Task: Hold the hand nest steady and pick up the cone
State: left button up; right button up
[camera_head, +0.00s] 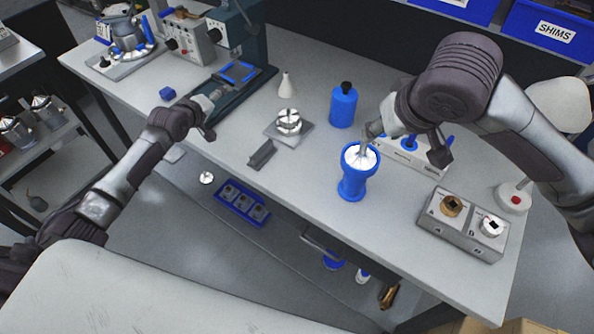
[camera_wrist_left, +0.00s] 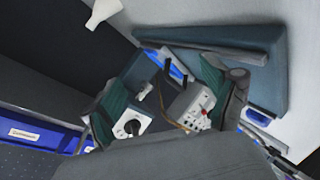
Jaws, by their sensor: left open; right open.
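A blue cup-shaped holder on a foot, which I take to be the hand nest (camera_head: 352,186), stands upright near the table's front edge. A silvery cone (camera_head: 361,158) sits in its top, with a thin stem pointing up. My right gripper (camera_head: 368,136) is open just above the cone, close to the stem; whether they touch I cannot tell. My left gripper (camera_head: 215,95) is open and empty over the left part of the table, well away from the hand nest. Its fingers also show in the left wrist view (camera_wrist_left: 165,108), with nothing between them.
A blue bottle (camera_head: 343,105) stands behind the hand nest. A grey stand with a silver round part (camera_head: 288,122) and a small dark block (camera_head: 262,154) lie to its left. A grey two-fixture box (camera_head: 462,222) is to the right. A press (camera_head: 240,85) stands beside my left gripper.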

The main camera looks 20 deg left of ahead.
aim_at(357, 169)
pick_arm(q)
jog(key=s+d+r+n+h, duration=0.2)
jog(key=d+h, duration=0.2)
jog(key=d, duration=0.9)
jog(key=s+d+r+n+h, duration=0.1)
jog(key=s+d+r+h, duration=0.2)
jog(key=d, duration=0.9)
jog(key=s+d+f+n+g+h, duration=0.2)
jog(key=s, duration=0.1)
jog(key=s+d+f+n+g+h, duration=0.1)
jog(key=s+h, duration=0.1)
jog(key=shift+d+f+n, duration=0.25)
jog(key=shift+f+n, duration=0.15)
jog(key=s+n+g+h, duration=0.1)
jog(key=s, duration=0.1)
jog(key=s+f+n+g+h, duration=0.1)
jog(key=s+h, duration=0.1)
jog(key=s+n+g+h, duration=0.1)
jog(key=s+n, duration=0.1)
jog(key=shift+s+a+f+h, duration=0.15)
jog(key=shift+s+h, duration=0.15)
jog(key=shift+s, duration=0.35)
jog(key=shift+d+r+n, duration=0.2)
jog(key=shift+d+n, duration=0.05)
jog(key=shift+n, duration=0.05)
jog(key=x, duration=1.3)
jog(key=shift+s+d+r, duration=0.15)
jog(key=shift+d, duration=0.05)
